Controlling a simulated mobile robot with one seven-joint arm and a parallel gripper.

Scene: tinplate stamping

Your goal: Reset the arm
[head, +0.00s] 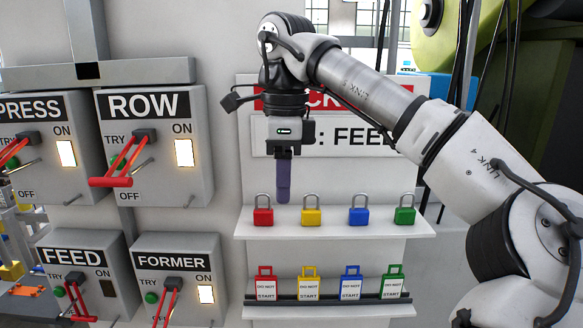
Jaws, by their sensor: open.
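My gripper (283,188) hangs from my arm, pointing down in front of the white board in the head view. It is open, seen edge-on, with nothing visible between its fingers. Its tips are above the upper shelf (345,229), a little right of and above the red padlock (263,216). My arm reaches in from the right side of the picture, across part of the board's sign.
Yellow (311,216), blue (359,215) and green (404,215) padlocks stand on the upper shelf. Several "DO NOT START" tags (308,289) sit on the lower rack. PRESS (35,172), ROW (170,175), FEED (92,257) and FORMER (180,245) switch boxes with red-handled levers stand left.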

